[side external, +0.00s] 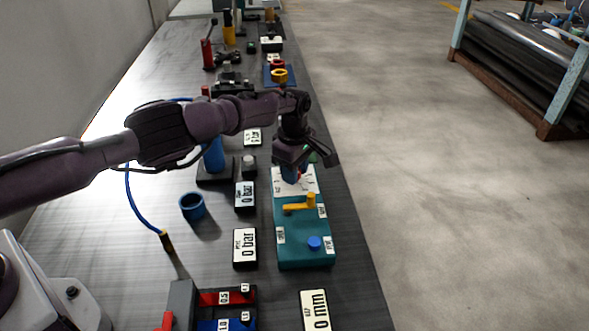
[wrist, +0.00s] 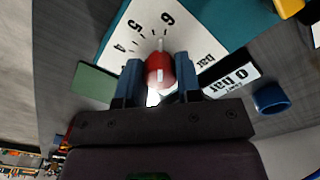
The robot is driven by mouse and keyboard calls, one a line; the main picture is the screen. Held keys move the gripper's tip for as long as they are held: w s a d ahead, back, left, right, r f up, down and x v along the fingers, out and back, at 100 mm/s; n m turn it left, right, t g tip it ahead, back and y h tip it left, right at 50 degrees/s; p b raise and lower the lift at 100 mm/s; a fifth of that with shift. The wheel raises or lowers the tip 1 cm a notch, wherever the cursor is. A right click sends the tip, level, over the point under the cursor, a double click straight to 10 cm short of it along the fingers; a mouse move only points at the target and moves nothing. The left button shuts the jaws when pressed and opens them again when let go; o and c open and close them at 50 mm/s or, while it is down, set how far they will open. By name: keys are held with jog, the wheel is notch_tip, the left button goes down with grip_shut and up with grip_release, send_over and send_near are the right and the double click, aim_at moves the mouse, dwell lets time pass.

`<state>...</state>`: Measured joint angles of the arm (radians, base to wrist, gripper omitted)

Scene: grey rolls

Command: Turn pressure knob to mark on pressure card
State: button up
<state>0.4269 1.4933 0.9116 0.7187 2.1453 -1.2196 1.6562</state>
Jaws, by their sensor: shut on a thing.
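The pressure knob (wrist: 159,76) is red with a white pointer line. My gripper (wrist: 160,72) is shut on it, with a blue finger touching each side. The knob sits on a white dial plate (wrist: 190,30) printed 4, 5 and 6; its line points up between 5 and 6. In the side view my gripper (side external: 293,175) hangs over the far end of the teal block (side external: 305,255), hiding most of the knob. A card reading 0 bar (wrist: 236,76) lies beside the block; two such cards show in the side view, the near one (side external: 245,246) and a farther one (side external: 245,196).
The teal block also carries a yellow lever (side external: 300,204) and a blue button (side external: 314,243). A blue cup (side external: 192,206) stands left of the cards. A 0 mm card (side external: 316,310) lies nearer the camera. The table's right edge is close beside the block.

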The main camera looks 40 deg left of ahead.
jog(key=shift+r+m, duration=0.1)
jog(key=shift+m, duration=0.8)
jog(key=o, duration=0.9)
jog(key=shift+o, duration=0.2)
notch_tip(320, 180, up, 13)
